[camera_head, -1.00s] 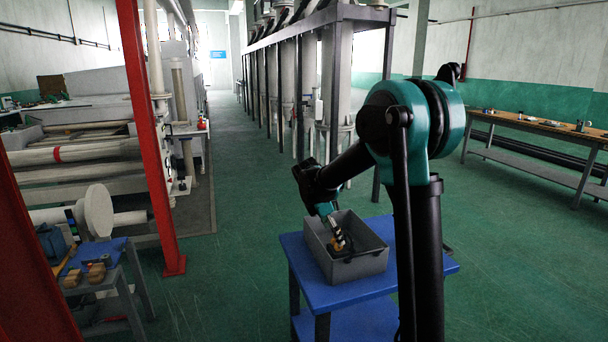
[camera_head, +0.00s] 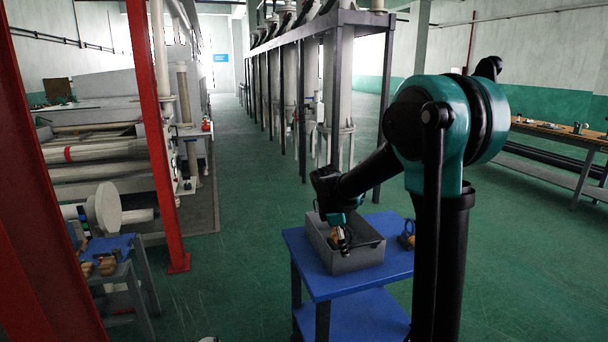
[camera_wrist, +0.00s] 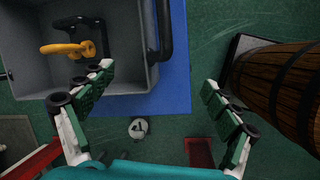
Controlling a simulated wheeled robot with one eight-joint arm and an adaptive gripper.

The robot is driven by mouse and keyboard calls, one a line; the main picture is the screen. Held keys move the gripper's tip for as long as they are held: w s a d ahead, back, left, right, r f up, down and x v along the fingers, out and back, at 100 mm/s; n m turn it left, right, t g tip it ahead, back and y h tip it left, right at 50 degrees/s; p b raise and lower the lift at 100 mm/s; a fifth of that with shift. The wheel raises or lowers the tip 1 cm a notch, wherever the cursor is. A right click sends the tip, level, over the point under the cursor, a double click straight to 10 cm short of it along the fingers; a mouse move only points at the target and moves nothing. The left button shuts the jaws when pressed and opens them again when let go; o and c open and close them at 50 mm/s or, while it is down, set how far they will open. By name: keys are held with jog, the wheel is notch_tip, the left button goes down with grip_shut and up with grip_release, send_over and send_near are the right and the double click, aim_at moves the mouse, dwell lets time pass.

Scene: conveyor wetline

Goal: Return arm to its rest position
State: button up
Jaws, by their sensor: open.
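My arm is bent over the blue table (camera_head: 400,268) in the head view. My gripper (camera_head: 342,235) hangs at the grey crate (camera_head: 352,262) on that table. In the wrist view my gripper (camera_wrist: 157,85) has its two green-padded fingers wide apart, with nothing between them. The grey crate also shows in the wrist view (camera_wrist: 28,72), at the upper left beyond the left finger. A yellow-handled item (camera_wrist: 72,48) and a black part (camera_wrist: 78,20) lie in it. In the head view the fingertips are too small to make out clearly.
A yellow and dark item (camera_head: 407,238) sits at the table's right side. A wooden barrel (camera_wrist: 285,90) is close to the right finger in the wrist view. A red post (camera_head: 152,130) stands left. A workbench (camera_head: 560,150) stands at right.

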jog(key=s+d+m+t+y, duration=0.3)
jog(key=s+d+m+t, duration=0.25)
jog(key=s+m, duration=0.95)
jog(key=s+f+m+g, duration=0.2)
jog(key=s+f+g, duration=0.1)
jog(key=s+f, duration=0.4)
jog(key=shift+s+d+f+m, duration=0.25)
jog(key=shift+s+d+m, duration=0.2)
jog(key=shift+s, duration=0.8)
